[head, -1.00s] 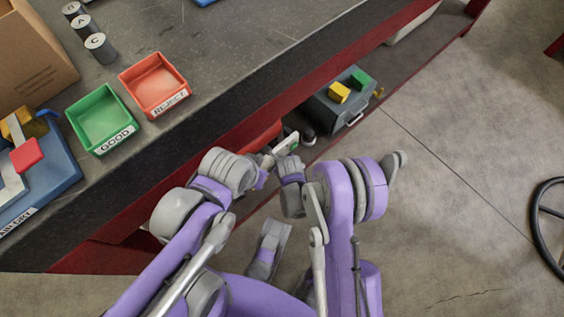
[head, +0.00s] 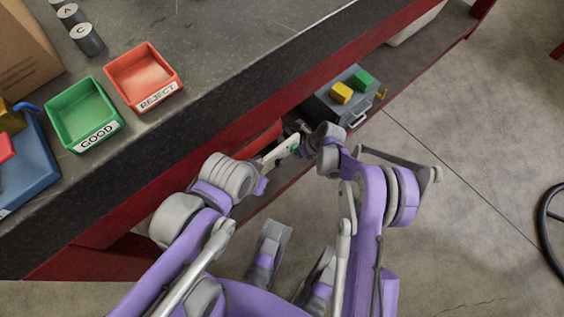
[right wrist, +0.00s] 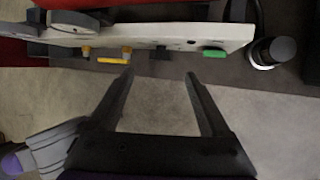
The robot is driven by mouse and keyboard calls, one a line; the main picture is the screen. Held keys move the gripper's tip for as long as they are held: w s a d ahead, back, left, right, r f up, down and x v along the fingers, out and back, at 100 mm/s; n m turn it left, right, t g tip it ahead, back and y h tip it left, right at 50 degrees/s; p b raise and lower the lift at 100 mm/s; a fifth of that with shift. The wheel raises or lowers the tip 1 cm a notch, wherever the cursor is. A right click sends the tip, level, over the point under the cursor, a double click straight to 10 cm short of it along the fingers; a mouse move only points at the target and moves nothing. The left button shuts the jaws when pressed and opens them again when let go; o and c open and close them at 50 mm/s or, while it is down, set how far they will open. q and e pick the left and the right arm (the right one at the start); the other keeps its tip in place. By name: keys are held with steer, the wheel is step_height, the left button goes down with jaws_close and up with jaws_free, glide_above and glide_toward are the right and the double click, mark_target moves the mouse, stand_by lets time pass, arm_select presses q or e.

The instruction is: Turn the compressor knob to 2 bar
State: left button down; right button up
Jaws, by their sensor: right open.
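The compressor's pale control panel (head: 283,150) shows under the bench in the head view, with a red body (head: 262,136) beside it. In the right wrist view the panel (right wrist: 170,38) runs across the top. Along its lower edge stick out yellow fittings (right wrist: 113,60), a dark knob (right wrist: 160,53) and a green part (right wrist: 214,53). The scale and setting cannot be read. My right gripper (right wrist: 159,75) is open and empty, its fingertips just short of the panel, with the dark knob ahead between them. My left arm shows in the head view, but its gripper does not.
A dark cylinder (right wrist: 268,52) stands at the panel's right end. In the head view a grey toolbox (head: 345,108) with yellow and green blocks sits on the lower shelf. The GOOD bin (head: 88,146) and REJECT bin (head: 158,99) stand on the bench.

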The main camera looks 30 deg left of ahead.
steer(key=b+x, duration=0.2)
steer(key=x, duration=0.6)
steer(key=shift+a+f, duration=0.1)
steer(key=shift+f, duration=0.2)
jaws_close()
